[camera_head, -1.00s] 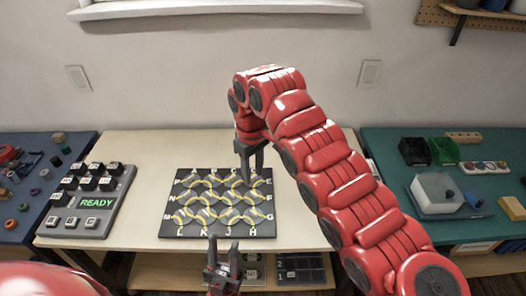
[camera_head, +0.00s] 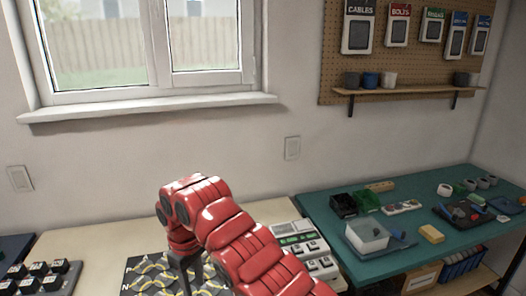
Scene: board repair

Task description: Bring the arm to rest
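My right arm is red and comes in from the bottom, bent over the light table. Its dark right gripper (camera_head: 190,272) points down over the right part of the black board (camera_head: 130,284). Its fingers look apart with nothing seen between them; their lower ends are partly hidden or cut off. The board has yellow and white wavy tracks and edge letters; only its far part shows. My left gripper is out of view.
A grey keyed unit (camera_head: 40,284) stands at lower left. A unit with a green label (camera_head: 290,229) is right of the arm. The green table (camera_head: 330,208) at right holds a white bin (camera_head: 367,238) and small parts. A pegboard shelf (camera_head: 408,88) hangs above.

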